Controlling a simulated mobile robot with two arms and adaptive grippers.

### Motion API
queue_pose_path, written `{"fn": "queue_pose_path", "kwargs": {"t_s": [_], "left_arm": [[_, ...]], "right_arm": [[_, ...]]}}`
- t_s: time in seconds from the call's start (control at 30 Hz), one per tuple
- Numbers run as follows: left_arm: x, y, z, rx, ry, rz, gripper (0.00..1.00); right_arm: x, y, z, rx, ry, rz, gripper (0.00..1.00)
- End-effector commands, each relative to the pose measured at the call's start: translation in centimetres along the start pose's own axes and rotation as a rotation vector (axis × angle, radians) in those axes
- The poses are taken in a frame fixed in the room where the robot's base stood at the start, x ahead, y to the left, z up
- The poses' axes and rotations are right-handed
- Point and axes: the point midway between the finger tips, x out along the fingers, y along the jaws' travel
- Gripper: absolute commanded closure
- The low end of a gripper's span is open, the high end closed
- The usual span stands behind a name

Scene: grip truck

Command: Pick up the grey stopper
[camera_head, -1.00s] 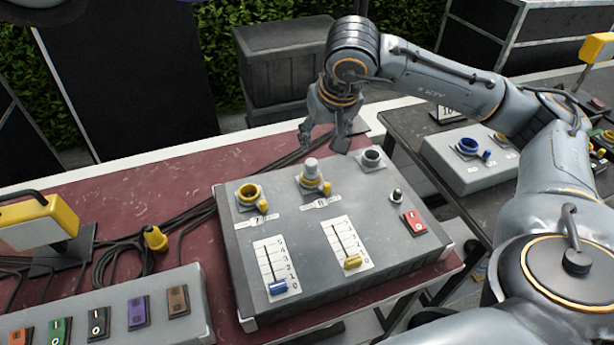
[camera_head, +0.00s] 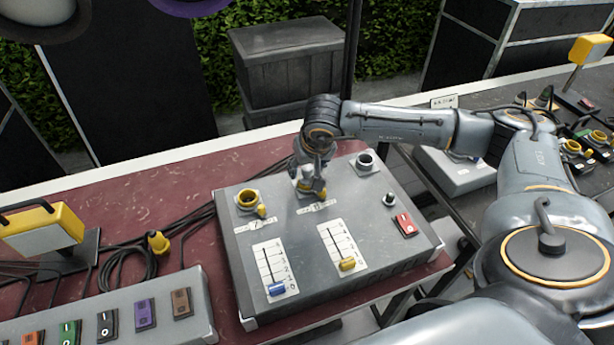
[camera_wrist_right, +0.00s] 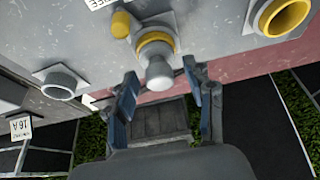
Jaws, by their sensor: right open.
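The grey stopper (camera_wrist_right: 158,72) sits in a yellow-ringed socket (camera_wrist_right: 155,42) on the grey control box (camera_head: 375,215). In the head view the stopper (camera_head: 306,173) is partly hidden by my right gripper (camera_head: 309,172). In the right wrist view my right gripper (camera_wrist_right: 160,90) is open, with one finger on each side of the stopper's end. I see a gap on both sides, wider at the left finger; whether a finger touches it I cannot tell. My left gripper is not in view.
An open yellow socket (camera_head: 248,198) and an open grey socket (camera_head: 365,161) flank the stopper. A red switch (camera_head: 404,224) and two sliders are nearer.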

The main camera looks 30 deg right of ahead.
Motion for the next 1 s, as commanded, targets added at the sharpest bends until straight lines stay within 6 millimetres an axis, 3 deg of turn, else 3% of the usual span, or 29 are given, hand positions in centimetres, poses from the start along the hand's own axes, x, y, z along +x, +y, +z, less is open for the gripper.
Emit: {"fn": "queue_pose_path", "kwargs": {"t_s": [0.17, 0.43, 0.77, 1.0], "left_arm": [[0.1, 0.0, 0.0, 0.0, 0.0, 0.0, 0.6], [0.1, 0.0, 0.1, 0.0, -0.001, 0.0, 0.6], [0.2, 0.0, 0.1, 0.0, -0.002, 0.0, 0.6], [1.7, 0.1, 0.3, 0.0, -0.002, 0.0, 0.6]], "right_arm": [[0.0, 0.0, 0.0, -0.001, 0.001, -0.001, 0.47], [0.0, 0.0, 0.0, 0.0, 0.0, -0.001, 1.0], [-0.1, 0.0, -0.1, 0.0, 0.001, -0.001, 1.0], [-1.9, -0.1, -0.9, -0.001, 0.006, -0.003, 1.0]]}}
